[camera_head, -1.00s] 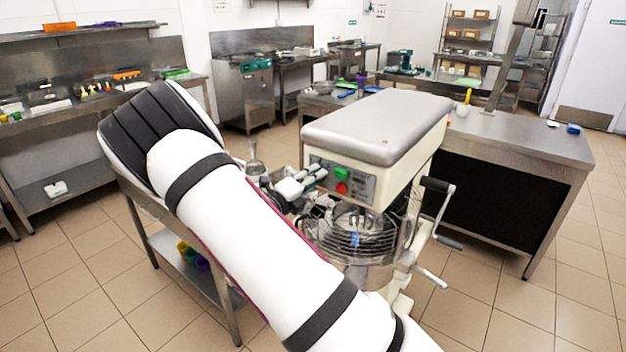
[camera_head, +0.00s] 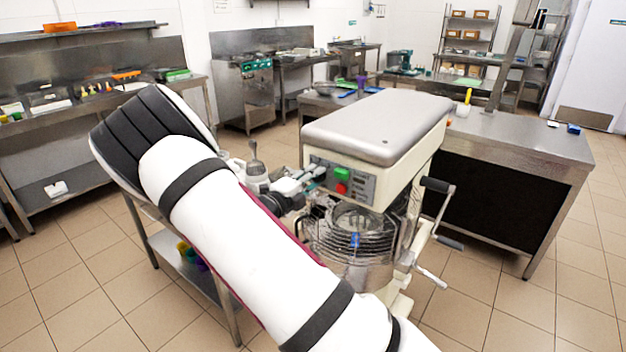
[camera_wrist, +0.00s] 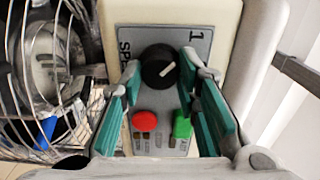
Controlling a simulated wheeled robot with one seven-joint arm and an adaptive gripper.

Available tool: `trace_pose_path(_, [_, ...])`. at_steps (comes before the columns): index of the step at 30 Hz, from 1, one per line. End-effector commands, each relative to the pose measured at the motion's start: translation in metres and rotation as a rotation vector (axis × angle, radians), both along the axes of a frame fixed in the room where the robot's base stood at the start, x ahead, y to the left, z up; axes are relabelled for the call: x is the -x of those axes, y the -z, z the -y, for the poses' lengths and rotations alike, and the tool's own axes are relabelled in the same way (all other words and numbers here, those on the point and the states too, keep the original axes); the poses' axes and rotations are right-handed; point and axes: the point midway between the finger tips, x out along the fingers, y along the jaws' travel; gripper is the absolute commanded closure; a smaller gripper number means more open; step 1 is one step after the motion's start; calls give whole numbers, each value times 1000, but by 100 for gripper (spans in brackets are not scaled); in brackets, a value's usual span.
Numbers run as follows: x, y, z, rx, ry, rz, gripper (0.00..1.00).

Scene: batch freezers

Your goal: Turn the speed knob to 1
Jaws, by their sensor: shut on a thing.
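The speed knob (camera_wrist: 159,68) is round and black with a white pointer mark, on the grey control panel (camera_wrist: 152,36) in the wrist view. The mark slants up and right, roughly toward the printed "1" (camera_wrist: 198,34). My gripper (camera_wrist: 160,74) has its teal-padded fingers on either side of the knob, shut on it. In the head view my gripper (camera_head: 314,178) reaches the panel from the left; the knob cannot be made out there.
A red button (camera_wrist: 144,121) and a green button (camera_wrist: 182,127) sit between my fingers, below the knob. The mixer's wire guard (camera_head: 340,238) and bowl are under the panel. A steel table (camera_head: 520,140) stands behind on the right.

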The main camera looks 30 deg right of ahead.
Motion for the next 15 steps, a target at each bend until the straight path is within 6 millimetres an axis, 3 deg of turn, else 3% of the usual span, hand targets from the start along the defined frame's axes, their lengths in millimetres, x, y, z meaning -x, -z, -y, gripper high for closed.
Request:
trace_pose_path(4, [-2, -5, 5, 8, 2, 6, 98])
trace_pose_path(5, [-2, -5, 5, 8, 2, 6, 66])
trace_pose_path(7, [-2, -5, 5, 8, 2, 6, 51])
trace_pose_path(15, [-1, -3, 3, 5, 1, 4, 51])
